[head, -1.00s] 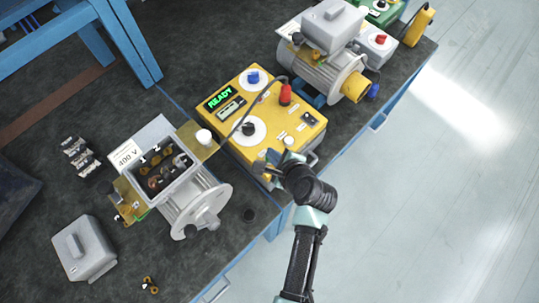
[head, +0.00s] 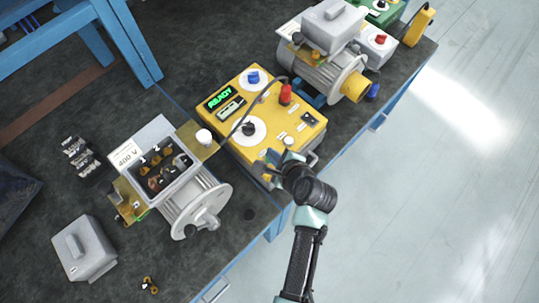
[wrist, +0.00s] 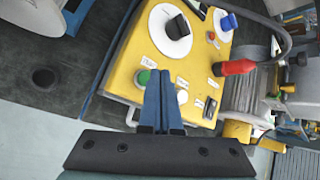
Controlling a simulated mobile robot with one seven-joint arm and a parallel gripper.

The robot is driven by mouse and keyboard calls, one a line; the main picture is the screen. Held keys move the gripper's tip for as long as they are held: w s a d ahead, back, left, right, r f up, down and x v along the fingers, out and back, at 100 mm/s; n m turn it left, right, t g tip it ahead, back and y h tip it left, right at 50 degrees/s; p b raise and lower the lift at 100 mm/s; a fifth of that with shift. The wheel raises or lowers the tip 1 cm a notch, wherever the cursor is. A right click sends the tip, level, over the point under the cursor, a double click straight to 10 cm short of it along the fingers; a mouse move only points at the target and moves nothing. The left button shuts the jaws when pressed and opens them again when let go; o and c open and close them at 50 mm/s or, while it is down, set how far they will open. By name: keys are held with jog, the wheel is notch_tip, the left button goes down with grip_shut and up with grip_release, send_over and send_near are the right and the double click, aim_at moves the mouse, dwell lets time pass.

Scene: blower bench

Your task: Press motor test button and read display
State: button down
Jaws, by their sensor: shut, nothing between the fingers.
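The yellow test box (head: 258,88) sits on the bench. Its display (head: 219,97) reads READY in green letters. My gripper (head: 268,166) is over the front-left corner of the box, fingers shut and empty. In the wrist view my shut fingertips (wrist: 160,74) are beside a green button (wrist: 142,77), overlapping its right side in the picture. I cannot tell whether they touch it. A white button (wrist: 182,97) shows just right of the fingers. In the head view my gripper hides the green button. The display is out of the wrist view.
The box also carries a black knob (head: 248,129), a blue knob (head: 253,77) and a red plug (head: 286,94) with a cable. An opened motor (head: 185,205) stands left, another motor (head: 318,70) behind right. A loose grey cover (head: 83,250) lies front left.

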jog(key=shift+f, duration=0.15)
jog(key=shift+f, duration=0.25)
jog(key=shift+f, duration=0.4)
dwell(0.7)
jog(key=shift+r, duration=0.1)
jog(key=shift+r+p, duration=0.7)
notch_tip(320, 180, up, 5)
jog(key=p, duration=0.5)
dwell(0.9)
